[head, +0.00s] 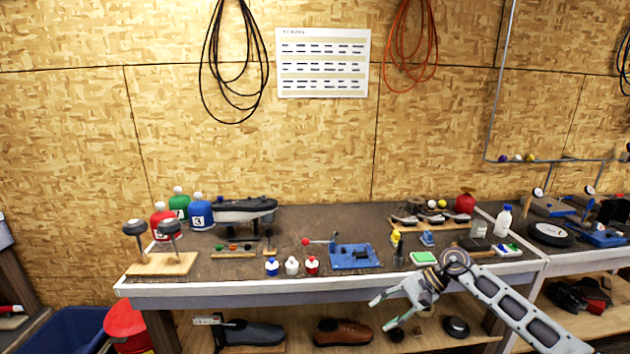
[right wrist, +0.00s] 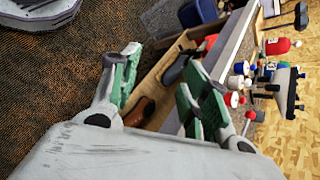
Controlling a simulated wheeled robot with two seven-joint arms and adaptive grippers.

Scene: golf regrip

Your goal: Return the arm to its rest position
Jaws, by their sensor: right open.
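My right arm comes in from the lower right in the head view. My right gripper (head: 385,310) hangs in front of the workbench (head: 210,290), near its front edge and over the lower shelf. In the right wrist view its two green-padded fingers (right wrist: 158,92) are spread apart with nothing between them. The gripper touches no object that I can see. My left arm and gripper are not in either view.
On the bench stand numbered bottles (head: 198,215), small capped bottles (head: 292,266), a blue fixture (head: 354,256) and a wooden stand with two clubs (head: 162,264). Shoes (head: 250,333) lie on the lower shelf. A red bin (head: 126,322) stands at left.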

